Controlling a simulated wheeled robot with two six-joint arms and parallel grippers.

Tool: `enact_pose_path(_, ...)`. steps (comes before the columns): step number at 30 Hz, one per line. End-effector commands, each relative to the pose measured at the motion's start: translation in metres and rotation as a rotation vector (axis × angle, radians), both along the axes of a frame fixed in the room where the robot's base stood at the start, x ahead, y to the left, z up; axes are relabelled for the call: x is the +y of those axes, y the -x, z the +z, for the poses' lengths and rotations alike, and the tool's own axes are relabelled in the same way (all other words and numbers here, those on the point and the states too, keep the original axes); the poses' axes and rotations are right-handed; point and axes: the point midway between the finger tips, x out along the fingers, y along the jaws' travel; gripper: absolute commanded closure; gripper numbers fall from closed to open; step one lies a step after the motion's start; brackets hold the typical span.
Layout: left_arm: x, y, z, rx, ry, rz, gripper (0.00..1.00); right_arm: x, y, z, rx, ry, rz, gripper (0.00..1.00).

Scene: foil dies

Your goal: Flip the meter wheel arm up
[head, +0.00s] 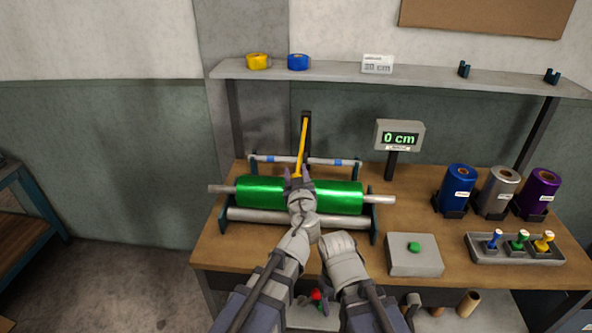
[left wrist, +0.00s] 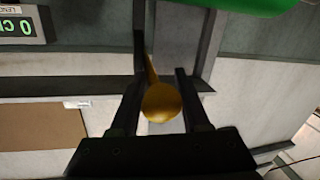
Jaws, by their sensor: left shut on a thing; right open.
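The yellow meter wheel arm (head: 302,148) shows in the head view as a narrow bar in front of a dark post behind the green foil roll (head: 258,193). Its near end is at my left gripper (head: 298,181), above the middle of the roll. In the left wrist view a round yellow end (left wrist: 161,103) sits between the two dark fingers of my left gripper (left wrist: 158,108), which is shut on it. Whether the arm's wheel touches the foil is hidden.
A display (head: 400,137) reading 0 cm stands right of the roll stand. A grey box with a green button (head: 414,247) lies at the front. Blue, silver and purple rolls (head: 541,192) and a tray (head: 484,252) of coloured-handled pieces fill the right side. A shelf (head: 335,73) runs above.

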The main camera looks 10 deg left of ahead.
Motion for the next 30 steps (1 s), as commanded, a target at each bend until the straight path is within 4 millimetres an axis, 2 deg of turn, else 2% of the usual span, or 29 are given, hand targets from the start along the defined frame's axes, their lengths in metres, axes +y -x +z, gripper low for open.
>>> enact_pose_path(1,0.004,0.000,0.019,0.018,0.001,0.011,1.00,0.000,0.000,0.023,0.000,0.000,0.000,0.35)
enact_pose_path(12,0.003,-0.007,0.074,0.168,-0.001,0.009,1.00,0.000,0.000,0.110,0.000,0.000,0.001,0.35)
enact_pose_path(30,0.002,-0.037,0.154,0.182,-0.002,0.005,1.00,0.000,0.000,0.193,0.000,-0.002,-0.006,0.35)
